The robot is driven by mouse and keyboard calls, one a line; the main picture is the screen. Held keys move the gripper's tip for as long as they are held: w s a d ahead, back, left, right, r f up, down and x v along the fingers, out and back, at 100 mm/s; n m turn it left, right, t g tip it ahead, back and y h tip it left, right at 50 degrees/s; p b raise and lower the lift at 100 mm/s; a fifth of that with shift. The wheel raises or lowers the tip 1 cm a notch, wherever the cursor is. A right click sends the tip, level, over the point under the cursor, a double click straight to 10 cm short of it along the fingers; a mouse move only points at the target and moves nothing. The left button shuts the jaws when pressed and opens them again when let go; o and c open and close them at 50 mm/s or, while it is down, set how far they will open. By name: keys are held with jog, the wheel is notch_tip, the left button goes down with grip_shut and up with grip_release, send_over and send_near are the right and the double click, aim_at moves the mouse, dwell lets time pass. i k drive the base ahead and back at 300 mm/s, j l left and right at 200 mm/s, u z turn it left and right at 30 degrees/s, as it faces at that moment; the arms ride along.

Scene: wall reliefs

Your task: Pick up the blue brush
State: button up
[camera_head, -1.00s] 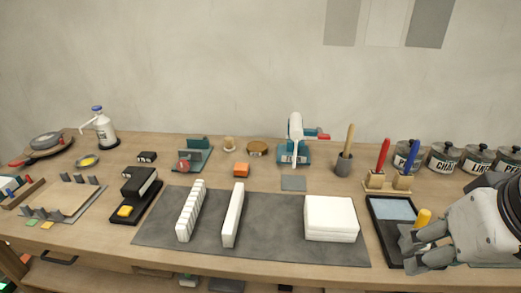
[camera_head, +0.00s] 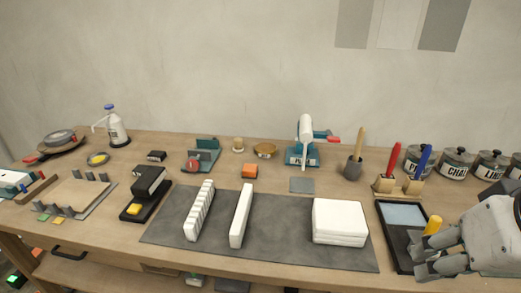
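The blue brush (camera_head: 424,161) stands upright with its blue handle up, at the right of the bench. Its lower end sits in a small wooden holder (camera_head: 385,184), beside a red-handled brush (camera_head: 393,160); its bristles cannot be seen. My gripper (camera_head: 420,256) is at the lower right, nearer to me than the brush and apart from it. Its two fingers are spread, with nothing visible between them. It hangs over the right edge of a black tray with a pale blue pad (camera_head: 402,214).
A yellow cylinder (camera_head: 432,226) stands just behind my fingers. Labelled jars (camera_head: 455,164) line the back right. A grey cup with a wooden-handled tool (camera_head: 353,168) stands left of the holder. White slabs (camera_head: 339,220) lie on a dark mat (camera_head: 275,235).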

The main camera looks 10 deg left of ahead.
aim_at(427, 152)
jog(key=u, duration=1.55)
jog(key=z, duration=1.55)
jog(key=i+l+u, duration=0.1)
jog(key=l+u, duration=0.15)
jog(key=l, duration=0.35)
jog(key=l+u, duration=0.25)
jog(key=l, duration=0.35)
jog(key=i, duration=0.05)
